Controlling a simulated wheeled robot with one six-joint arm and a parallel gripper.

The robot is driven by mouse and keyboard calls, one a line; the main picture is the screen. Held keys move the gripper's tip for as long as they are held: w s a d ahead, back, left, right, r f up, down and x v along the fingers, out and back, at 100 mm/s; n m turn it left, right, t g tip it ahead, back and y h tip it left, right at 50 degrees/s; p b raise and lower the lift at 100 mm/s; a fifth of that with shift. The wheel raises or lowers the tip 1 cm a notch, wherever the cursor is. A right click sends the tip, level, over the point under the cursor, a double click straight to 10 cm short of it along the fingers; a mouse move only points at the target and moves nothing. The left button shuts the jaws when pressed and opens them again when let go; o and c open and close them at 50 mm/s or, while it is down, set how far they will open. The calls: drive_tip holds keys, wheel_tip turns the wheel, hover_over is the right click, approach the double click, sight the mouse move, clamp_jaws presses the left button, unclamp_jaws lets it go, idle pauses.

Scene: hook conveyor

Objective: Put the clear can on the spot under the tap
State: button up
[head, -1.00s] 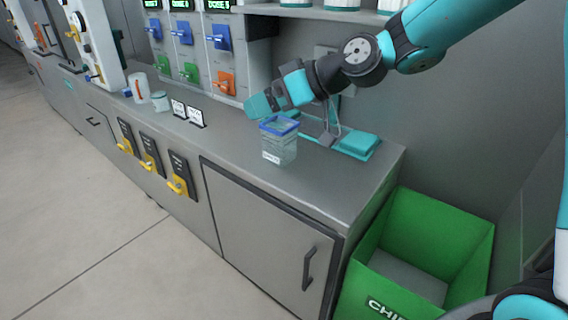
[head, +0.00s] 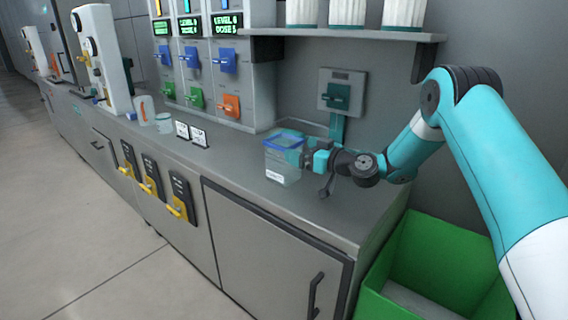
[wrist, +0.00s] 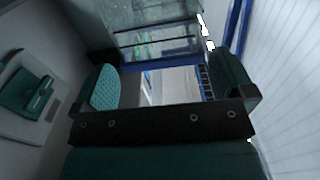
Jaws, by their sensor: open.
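The clear can (head: 283,168), a see-through box-like vessel with a blue rim and a white label low on its side, stands upright on the grey counter. My gripper (head: 305,158) is at the can's right side, low and level. In the wrist view my gripper (wrist: 165,80) has its teal fingers apart, with part of the clear can (wrist: 160,42) and its blue edge showing between and beyond them. Whether the fingers touch the can is unclear. I cannot pick out the spot under the tap for certain.
A wall panel with a teal fitting (head: 338,95) is behind my arm. Dispensers with blue, green and orange handles (head: 228,62) stand at the back. A shelf (head: 340,34) overhangs.

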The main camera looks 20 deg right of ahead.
drive_tip(key=p+x, duration=0.1)
drive_tip(key=x, duration=0.5)
drive_tip(key=shift+c, duration=0.2)
drive_tip(key=c, duration=1)
drive_tip(key=shift+r, duration=0.1)
drive_tip(key=shift+c, duration=0.2)
